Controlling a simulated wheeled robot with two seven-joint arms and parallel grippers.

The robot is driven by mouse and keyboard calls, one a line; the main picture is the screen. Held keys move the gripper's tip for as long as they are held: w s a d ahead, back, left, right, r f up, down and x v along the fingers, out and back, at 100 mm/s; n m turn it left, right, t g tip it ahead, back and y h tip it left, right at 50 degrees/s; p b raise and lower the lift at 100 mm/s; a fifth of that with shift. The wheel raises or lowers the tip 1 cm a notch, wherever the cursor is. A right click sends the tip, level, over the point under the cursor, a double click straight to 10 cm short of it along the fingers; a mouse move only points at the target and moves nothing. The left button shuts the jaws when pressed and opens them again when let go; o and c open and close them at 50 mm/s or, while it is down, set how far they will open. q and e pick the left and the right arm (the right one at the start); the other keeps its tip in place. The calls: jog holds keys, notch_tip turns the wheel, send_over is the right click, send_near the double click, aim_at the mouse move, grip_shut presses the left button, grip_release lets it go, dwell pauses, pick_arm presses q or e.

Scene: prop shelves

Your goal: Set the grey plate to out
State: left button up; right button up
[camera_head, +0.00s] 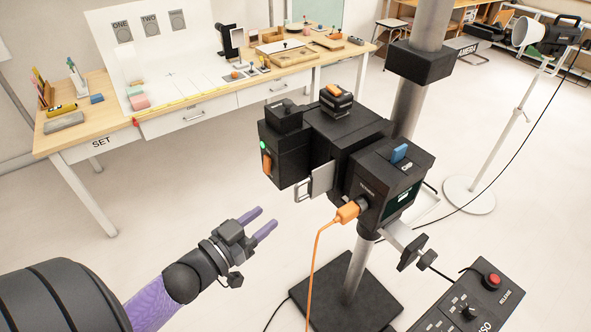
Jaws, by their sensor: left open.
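The grey plate (322,180) is a flat metal piece at the front of the black camera-like device (345,133), between its left block and its right block. A pale loop-shaped handle (299,191) is at its left end. The plate sticks out of the device at least partly; its inner part is hidden in the body. My left gripper (265,220) is open and empty, with purple fingers, below and left of the plate and apart from it. My right gripper is not in view.
An orange plug (347,212) with a hanging cable is just below right of the plate. A grey pole and black base (345,290) carry the device. A control box with a red button (493,279) is at lower right. A wooden table (110,95) stands behind.

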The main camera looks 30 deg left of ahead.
aim_at(296, 198)
pick_arm(q)
jog(key=w, duration=0.3)
jog(key=w+d, duration=0.1)
jog(key=w, duration=0.2)
jog(key=w+d, duration=0.1)
jog(key=w, duration=0.2)
jog(key=shift+w, duration=0.35)
grip_shut()
jog(key=shift+s, duration=0.1)
dwell(0.8)
